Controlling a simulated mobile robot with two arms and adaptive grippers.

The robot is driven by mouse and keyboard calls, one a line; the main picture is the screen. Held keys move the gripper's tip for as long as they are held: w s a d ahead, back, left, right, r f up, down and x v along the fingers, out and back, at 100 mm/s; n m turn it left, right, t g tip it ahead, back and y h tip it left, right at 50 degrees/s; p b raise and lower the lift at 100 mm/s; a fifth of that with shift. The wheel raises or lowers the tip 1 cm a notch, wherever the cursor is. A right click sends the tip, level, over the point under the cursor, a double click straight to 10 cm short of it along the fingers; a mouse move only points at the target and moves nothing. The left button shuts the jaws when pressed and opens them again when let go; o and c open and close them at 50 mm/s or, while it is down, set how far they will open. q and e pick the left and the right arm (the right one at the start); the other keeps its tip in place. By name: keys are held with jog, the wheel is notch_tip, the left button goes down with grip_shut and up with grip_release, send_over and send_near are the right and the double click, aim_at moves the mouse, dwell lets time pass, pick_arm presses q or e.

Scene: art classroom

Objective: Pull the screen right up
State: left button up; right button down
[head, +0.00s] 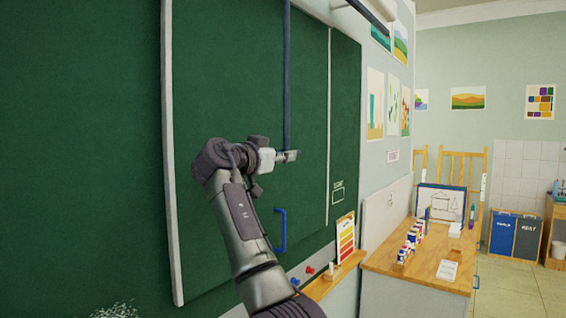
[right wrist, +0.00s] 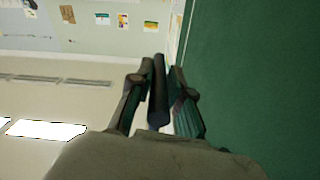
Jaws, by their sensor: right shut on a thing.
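A long dark blue rod (head: 287,75) runs down from the top edge of the head view, in front of the green board. My right gripper (head: 288,156) is at its lower end. In the right wrist view a dark rod (right wrist: 157,95) lies between the two fingers, and the right gripper (right wrist: 160,100) is shut on it. A pale edge (head: 318,10) shows at the top of the head view; I cannot tell whether it belongs to the screen. No spread screen cloth is recognisable. My left gripper is not in view.
The green board (head: 90,130) fills the left, with a blue handle (head: 281,230) below my right gripper. A wooden ledge (head: 335,277) runs under it. At the right stands a wooden-topped counter (head: 410,268) with several bottles. Floor shows free at the far right.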

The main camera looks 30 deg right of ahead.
aim_at(284, 136)
notch_tip(284, 136, up, 4)
jog(key=shift+r+p, duration=0.25)
jog(key=shift+p, duration=0.95)
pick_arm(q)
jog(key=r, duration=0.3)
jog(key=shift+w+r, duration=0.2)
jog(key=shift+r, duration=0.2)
pick_arm(e)
jog(key=shift+r, duration=0.1)
jog(key=shift+s+r, duration=0.1)
jog(key=shift+r, duration=0.05)
jog(key=c, duration=1.1)
grip_release()
jog(key=shift+c, duration=0.2)
jog(key=shift+a+f, duration=0.15)
jog(key=shift+f, duration=0.15)
jog(key=v, duration=1.1)
jog(key=shift+s+a, duration=0.15)
jog(key=shift+a, duration=0.2)
